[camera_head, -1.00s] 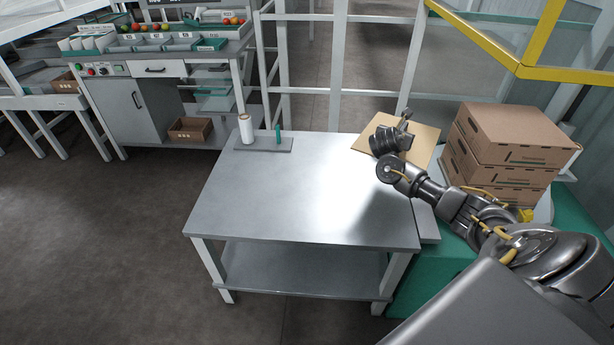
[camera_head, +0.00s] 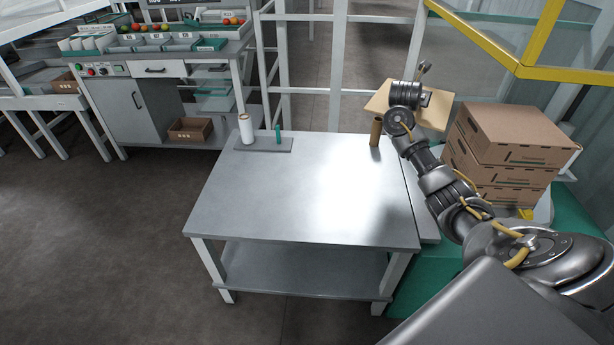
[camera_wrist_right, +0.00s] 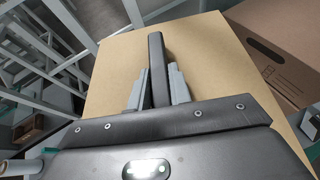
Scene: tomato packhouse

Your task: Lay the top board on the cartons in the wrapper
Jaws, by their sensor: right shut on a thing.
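The top board (camera_head: 441,110), a flat tan sheet, is in my right gripper (camera_head: 426,98), above the far right corner of the table. In the right wrist view the board (camera_wrist_right: 205,55) spreads behind the fingers (camera_wrist_right: 158,88), which are shut on it. The stacked brown cartons (camera_head: 520,133) stand to the right of the board, and a gap shows between them in the head view. One carton (camera_wrist_right: 290,45) shows at the upper right of the right wrist view. My right forearm hides part of the wrapper around the stack's base. My left gripper is not in view.
The grey table (camera_head: 300,190) is mostly bare. A brown tube (camera_head: 376,132) stands at its far right. A white roll (camera_head: 246,130) and a small green item (camera_head: 278,134) stand at its far left. A yellow-framed panel (camera_head: 560,73) hangs above the cartons.

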